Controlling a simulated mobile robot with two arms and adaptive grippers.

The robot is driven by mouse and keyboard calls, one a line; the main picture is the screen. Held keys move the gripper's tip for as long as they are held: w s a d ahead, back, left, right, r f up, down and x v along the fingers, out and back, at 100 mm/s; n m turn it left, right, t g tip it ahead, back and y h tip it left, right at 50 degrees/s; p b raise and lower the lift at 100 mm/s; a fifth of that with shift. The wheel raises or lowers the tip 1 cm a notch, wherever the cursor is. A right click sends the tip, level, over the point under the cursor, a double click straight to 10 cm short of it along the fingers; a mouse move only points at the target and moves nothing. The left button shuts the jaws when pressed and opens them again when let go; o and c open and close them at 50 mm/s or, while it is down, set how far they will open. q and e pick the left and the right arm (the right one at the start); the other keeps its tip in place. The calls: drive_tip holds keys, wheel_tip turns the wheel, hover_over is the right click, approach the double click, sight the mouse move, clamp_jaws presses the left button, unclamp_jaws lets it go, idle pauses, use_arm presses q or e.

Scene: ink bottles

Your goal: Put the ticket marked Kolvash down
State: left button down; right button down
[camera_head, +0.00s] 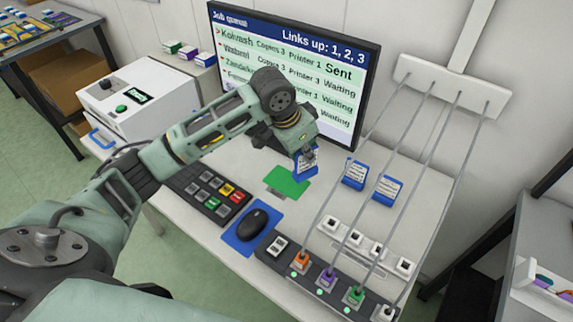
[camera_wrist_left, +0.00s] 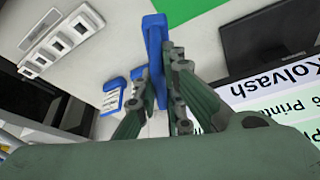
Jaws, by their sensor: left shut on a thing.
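My left gripper (camera_head: 306,152) is shut on a blue ticket (camera_head: 305,166) with a white face, held just behind the green mat (camera_head: 287,182) on the desk. The writing on the ticket is too small to read, so I cannot tell its name. In the left wrist view the blue ticket (camera_wrist_left: 154,48) shows edge-on between the fingers (camera_wrist_left: 165,65). Two similar blue tickets, one (camera_head: 354,174) and another (camera_head: 387,189), stand on the desk to the right. My right gripper is not in view.
The monitor (camera_head: 292,60) behind lists Kolvash as Sent, other rows as Waiting. A keypad (camera_head: 212,193), a mouse (camera_head: 252,224) on a blue pad and a cable panel (camera_head: 325,280) stand in front. A white printer (camera_head: 135,98) is at left. Cables rise on the right.

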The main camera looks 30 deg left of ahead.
use_arm(q)
drive_tip(key=shift+w+a+f+p, duration=0.2)
drive_tip(key=shift+w+a+f, duration=0.05)
drive_tip(key=shift+a+f, duration=1)
drive_tip(key=shift+w+a+f+p, duration=0.25)
drive_tip(key=shift+a+f, duration=0.7)
drive_tip(key=shift+f, duration=0.45)
drive_tip(key=shift+w+a+f+p, duration=0.2)
drive_tip(key=shift+w+a+f, duration=0.05)
drive_tip(key=shift+a+f, duration=1)
drive_tip(key=shift+d+f, duration=0.2)
drive_tip(key=shift+f, duration=0.1)
drive_tip(key=c, duration=1.8)
unclamp_jaws()
drive_tip(key=shift+c, duration=0.2)
drive_tip(key=shift+a+r, duration=0.1)
drive_tip(key=shift+r, duration=0.35)
drive_tip(key=v, duration=1.1)
drive_tip(key=shift+s+r+b, duration=0.2)
drive_tip(key=shift+r+b, duration=0.05)
drive_tip(key=shift+b, duration=0.1)
